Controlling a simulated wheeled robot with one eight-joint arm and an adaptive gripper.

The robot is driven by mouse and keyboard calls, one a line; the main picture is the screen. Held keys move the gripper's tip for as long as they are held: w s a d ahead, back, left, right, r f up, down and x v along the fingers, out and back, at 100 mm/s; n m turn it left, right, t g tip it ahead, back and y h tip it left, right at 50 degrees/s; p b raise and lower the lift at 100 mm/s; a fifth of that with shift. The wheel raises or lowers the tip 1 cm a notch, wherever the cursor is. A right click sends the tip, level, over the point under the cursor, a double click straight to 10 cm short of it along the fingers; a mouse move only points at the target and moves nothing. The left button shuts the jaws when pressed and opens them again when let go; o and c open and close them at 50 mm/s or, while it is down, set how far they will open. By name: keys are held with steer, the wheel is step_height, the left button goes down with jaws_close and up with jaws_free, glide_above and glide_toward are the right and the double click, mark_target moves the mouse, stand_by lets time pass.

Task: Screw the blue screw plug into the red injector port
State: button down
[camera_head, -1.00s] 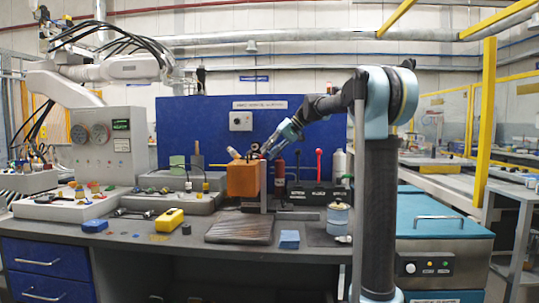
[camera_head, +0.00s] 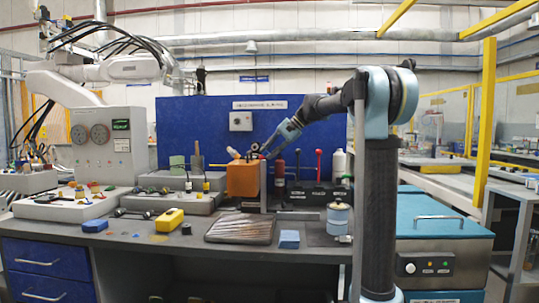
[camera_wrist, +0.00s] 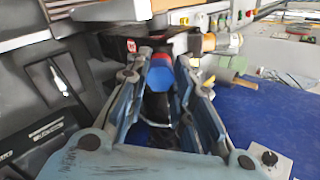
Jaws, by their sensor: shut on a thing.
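My gripper (camera_wrist: 162,78) is closed around the blue screw plug (camera_wrist: 159,74) in the wrist view. A red part (camera_wrist: 182,67) shows right beside the plug and looks like the injector port; it is partly hidden by the plug and a finger. I cannot tell how deep the plug sits in it. In the head view my gripper (camera_head: 264,153) points down and left at the top right of an orange block (camera_head: 242,181). The plug and port are too small to make out there.
The block stands on a grey workbench (camera_head: 140,243). A dark red cylinder (camera_head: 280,172) and levered black box (camera_head: 312,194) stand to its right. A ribbed plate (camera_head: 240,230), yellow block (camera_head: 169,218) and blue block (camera_head: 289,239) lie in front. A blue panel (camera_head: 200,115) stands behind.

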steer(key=shift+m, duration=1.2)
steer(key=shift+m, duration=0.8)
steer(key=m, duration=0.3)
steer(key=shift+m, duration=0.4)
steer(key=m, duration=0.6)
steer(key=shift+m, duration=0.3)
steer(key=shift+f, duration=0.1)
steer(key=m, duration=1.2)
